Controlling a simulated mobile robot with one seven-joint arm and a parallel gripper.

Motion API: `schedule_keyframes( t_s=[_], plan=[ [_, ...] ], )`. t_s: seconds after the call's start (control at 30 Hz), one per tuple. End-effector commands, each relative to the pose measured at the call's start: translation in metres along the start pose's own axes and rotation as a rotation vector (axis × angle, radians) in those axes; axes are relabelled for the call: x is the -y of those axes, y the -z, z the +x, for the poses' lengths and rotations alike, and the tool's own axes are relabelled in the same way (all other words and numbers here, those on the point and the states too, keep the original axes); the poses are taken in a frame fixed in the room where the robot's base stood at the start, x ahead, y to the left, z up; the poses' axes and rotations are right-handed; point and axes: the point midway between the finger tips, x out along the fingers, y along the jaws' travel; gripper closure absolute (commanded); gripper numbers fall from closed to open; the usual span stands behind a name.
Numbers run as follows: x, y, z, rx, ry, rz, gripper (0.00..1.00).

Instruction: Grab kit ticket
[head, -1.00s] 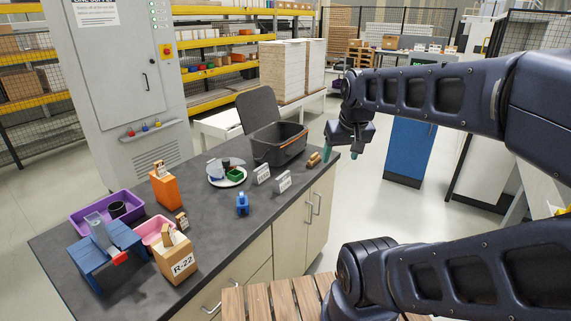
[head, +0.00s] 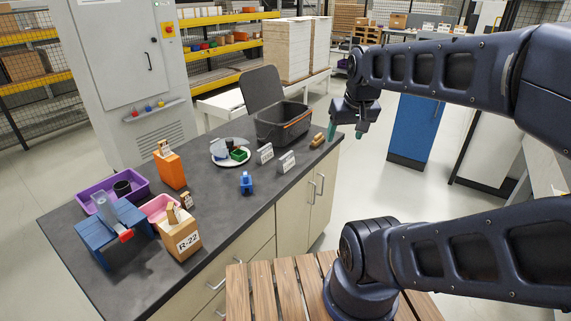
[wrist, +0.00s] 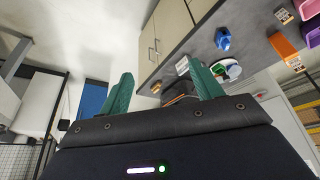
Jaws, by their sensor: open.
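I cannot tell which card is the kit ticket. Two white printed cards, one (head: 265,153) and another (head: 286,162), stand near the counter's front edge. Small tan printed tags stand on the orange block (head: 171,170), by the pink bin (head: 158,205) and at the R-22 carton (head: 181,238). The orange block and a tag (wrist: 284,16) also show in the wrist view. My gripper (head: 345,133) is open and empty beyond the counter's right end, apart from all cards. Its green fingers (wrist: 163,77) are spread in the wrist view.
The dark counter (head: 215,205) also holds a black crate (head: 283,128), a white plate with small items (head: 229,160), a blue item (head: 246,183), a purple bin (head: 140,184) and a blue stand (head: 88,232). A grey cabinet stands behind.

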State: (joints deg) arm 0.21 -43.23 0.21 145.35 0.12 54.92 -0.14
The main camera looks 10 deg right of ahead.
Motion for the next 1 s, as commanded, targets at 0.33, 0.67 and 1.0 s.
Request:
schedule_keyframes(
  t_s=[0.33, 0.67, 1.0],
  plan=[
    [0.000, 0.000, 0.000, 0.000, 0.000, 0.000, 0.10],
    [-0.001, 0.004, 0.002, -0.005, -0.005, -0.002, 0.00],
    [-0.028, 0.080, 0.046, -0.119, -0.107, -0.065, 0.00]
  ],
)
